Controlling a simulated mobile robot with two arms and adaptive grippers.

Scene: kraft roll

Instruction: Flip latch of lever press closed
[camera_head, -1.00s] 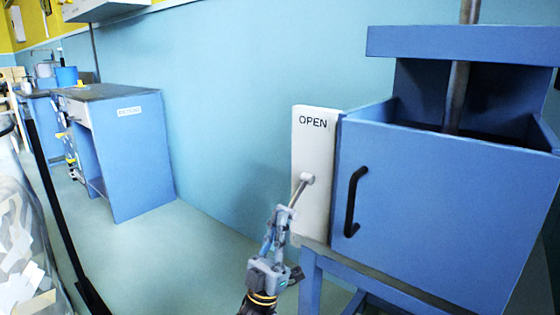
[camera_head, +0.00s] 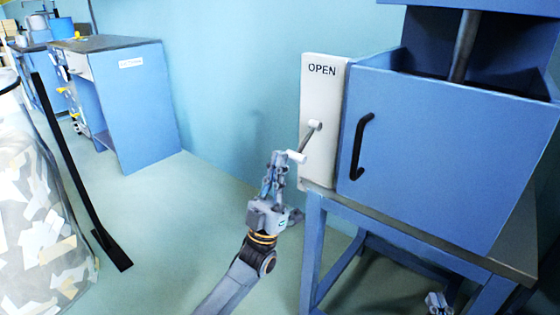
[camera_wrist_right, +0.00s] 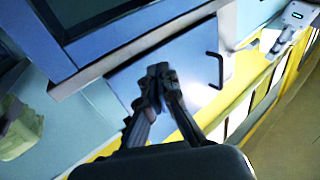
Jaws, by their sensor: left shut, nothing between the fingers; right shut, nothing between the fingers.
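The lever press (camera_head: 440,165) is a blue box with a white panel (camera_head: 318,88) marked OPEN on its left side. The latch (camera_head: 307,140) is a small grey lever on that panel, slanting down and left from its pivot to a white grip. My left gripper (camera_head: 277,158) is shut and empty, pointing up just left of the grip; whether it touches the grip is unclear. My right gripper (camera_head: 438,300) is low under the press's front edge. In the right wrist view it is shut and empty (camera_wrist_right: 160,72), in front of a blue panel with a black handle.
A black handle (camera_head: 361,146) is on the press front. The press stands on a blue frame (camera_head: 313,250). A blue desk (camera_head: 135,110) stands at the back left, with a clear bin of paper scraps (camera_head: 40,215) at the left edge.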

